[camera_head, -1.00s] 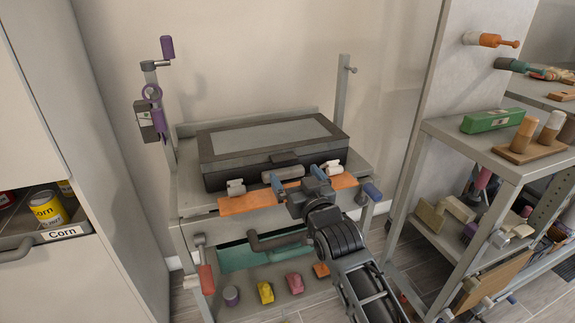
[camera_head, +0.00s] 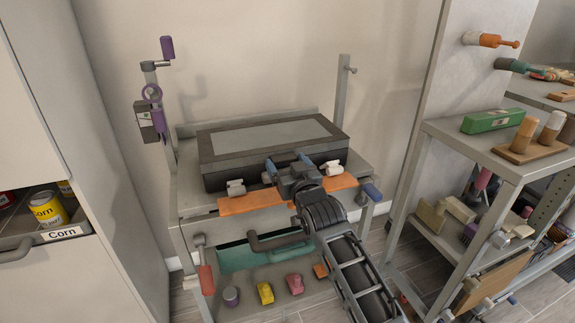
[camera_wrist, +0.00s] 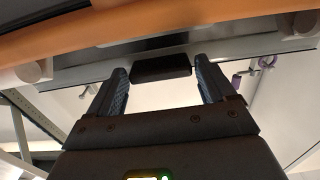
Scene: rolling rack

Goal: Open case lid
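The case (camera_head: 228,174) is a dark box with a grey-panelled lid (camera_head: 265,135), lying shut on the top shelf of the rack. My gripper (camera_head: 287,163) is at the middle of the case's front, its two blue fingertips spread near the lid's front edge. In the wrist view my gripper (camera_wrist: 160,76) is open, with a black latch-like block (camera_wrist: 160,68) between and just beyond the fingertips. Nothing is gripped. Contact with the lid cannot be told. My gripper hides the middle of the case's front in the head view.
An orange strip (camera_head: 250,202) with white clamps (camera_head: 236,188) runs along the shelf front below the case. A second rack (camera_head: 470,140) stands at the right. The space above the lid is clear.

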